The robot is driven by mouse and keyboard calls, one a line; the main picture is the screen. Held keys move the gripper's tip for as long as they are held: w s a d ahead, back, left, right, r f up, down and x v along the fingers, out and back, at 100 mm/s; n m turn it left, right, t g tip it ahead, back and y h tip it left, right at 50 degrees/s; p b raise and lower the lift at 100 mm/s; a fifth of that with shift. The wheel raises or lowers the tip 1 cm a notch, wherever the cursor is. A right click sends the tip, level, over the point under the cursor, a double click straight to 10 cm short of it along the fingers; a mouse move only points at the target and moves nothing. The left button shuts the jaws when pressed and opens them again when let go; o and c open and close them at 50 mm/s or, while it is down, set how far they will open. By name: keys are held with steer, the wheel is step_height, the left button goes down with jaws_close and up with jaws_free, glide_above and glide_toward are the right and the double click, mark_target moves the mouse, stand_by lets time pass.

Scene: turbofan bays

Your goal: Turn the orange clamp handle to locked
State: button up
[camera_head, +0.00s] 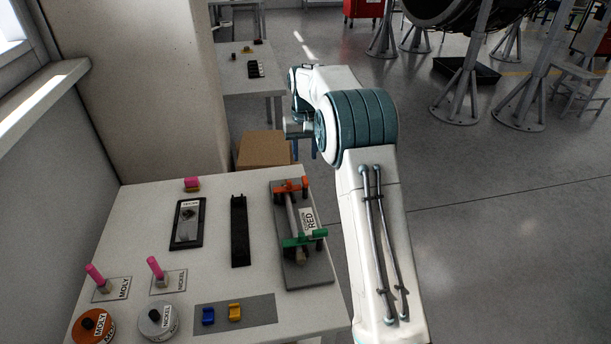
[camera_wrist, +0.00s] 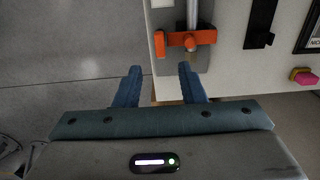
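The orange clamp handle (camera_head: 291,187) is at the far end of a grey fixture plate (camera_head: 314,272) on the near table. It lies crosswise over a metal rod (camera_head: 294,218). In the wrist view the orange handle (camera_wrist: 190,39) is just beyond my fingertips, slightly right of centre. My gripper (camera_wrist: 159,72) is open and empty, its two blue fingers apart and not visibly touching the handle. In the head view my arm's links mostly hide the gripper, which is beyond the table's far edge. A green clamp handle (camera_head: 304,240) crosses the rod's near end.
A label reading RED (camera_head: 308,221) lies beside the rod. A black rail (camera_head: 239,231) and a black tray (camera_head: 187,223) are left of the fixture. A cardboard box (camera_head: 263,150) stands beyond the table. Open floor (camera_head: 480,240) is at right.

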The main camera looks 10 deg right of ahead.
mark_target(305, 179)
step_height(305, 179, down, 9)
steer(key=shift+p, duration=0.55)
jaws_close()
